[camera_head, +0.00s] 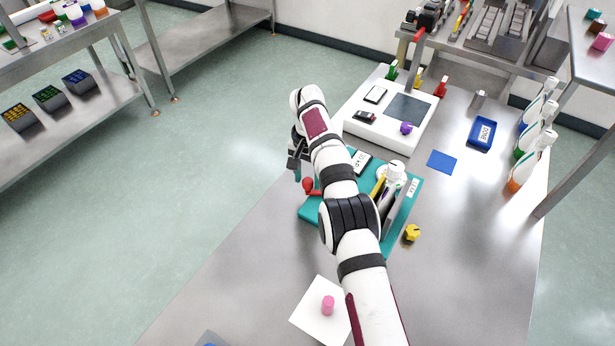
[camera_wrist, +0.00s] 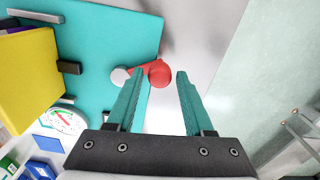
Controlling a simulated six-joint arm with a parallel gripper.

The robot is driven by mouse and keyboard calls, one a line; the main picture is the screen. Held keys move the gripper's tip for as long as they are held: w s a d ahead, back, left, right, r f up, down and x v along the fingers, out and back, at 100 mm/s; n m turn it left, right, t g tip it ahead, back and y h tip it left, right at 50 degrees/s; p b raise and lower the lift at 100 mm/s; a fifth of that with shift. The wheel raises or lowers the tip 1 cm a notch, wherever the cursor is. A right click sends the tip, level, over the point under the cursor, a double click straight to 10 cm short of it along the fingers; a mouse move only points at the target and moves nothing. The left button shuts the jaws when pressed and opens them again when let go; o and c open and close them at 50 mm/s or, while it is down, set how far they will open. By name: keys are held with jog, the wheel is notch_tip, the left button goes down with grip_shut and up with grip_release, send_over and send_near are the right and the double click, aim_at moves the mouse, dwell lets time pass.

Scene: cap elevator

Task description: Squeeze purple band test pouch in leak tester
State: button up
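The leak tester's teal base plate (camera_head: 310,210) lies on the steel table, partly hidden by my arm. A red ball knob (camera_head: 307,184) sticks out at its left edge. In the wrist view the red knob (camera_wrist: 160,73) joins a short red arm and a pale round piece. My gripper (camera_head: 296,172) is open beside the knob; its teal fingers frame it in the wrist view, with no clear contact. A yellow plate (camera_wrist: 25,80) stands on the base, with a purple sliver (camera_wrist: 12,29) behind it, possibly the pouch's band. The pouch itself is not clearly visible.
A white round gauge (camera_wrist: 62,119) stands by the tester. A white device (camera_head: 365,130) is behind, with a purple item (camera_head: 406,128) on it. A blue DONE tray (camera_head: 482,133) and several bottles are right. A yellow knob (camera_head: 412,232) and pink cylinder (camera_head: 328,305) are nearer.

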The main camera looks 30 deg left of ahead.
aim_at(310, 181)
jog(key=shift+o, duration=0.6)
jog(key=r, duration=0.4)
jog(key=shift+d+r, duration=0.3)
jog(key=shift+d, duration=0.05)
jog(key=w+d+r, duration=0.2)
jog(key=d+r, duration=0.4)
jog(key=d, duration=0.4)
jog(key=shift+d+r, duration=0.2)
jog(key=shift+d, duration=0.2)
jog(key=shift+w, duration=0.1)
jog(key=s+d+r+m+y, duration=0.1)
jog(key=s+d+r+m, duration=0.1)
jog(key=s+d+r, duration=0.5)
jog(key=s+d+r+m, duration=0.1)
jog(key=s+d+r, duration=0.2)
jog(key=s+d, duration=0.45)
jog(key=s+d+f+m, duration=0.2)
jog(key=s+d, duration=0.3)
jog(key=s, duration=0.4)
jog(key=s+d+f+m, duration=0.2)
jog(key=s+d+f, duration=0.1)
jog(key=s, duration=0.5)
jog(key=shift+s+d+y, duration=0.35)
jog(key=shift+d+y, duration=0.05)
jog(key=shift+d, duration=0.5)
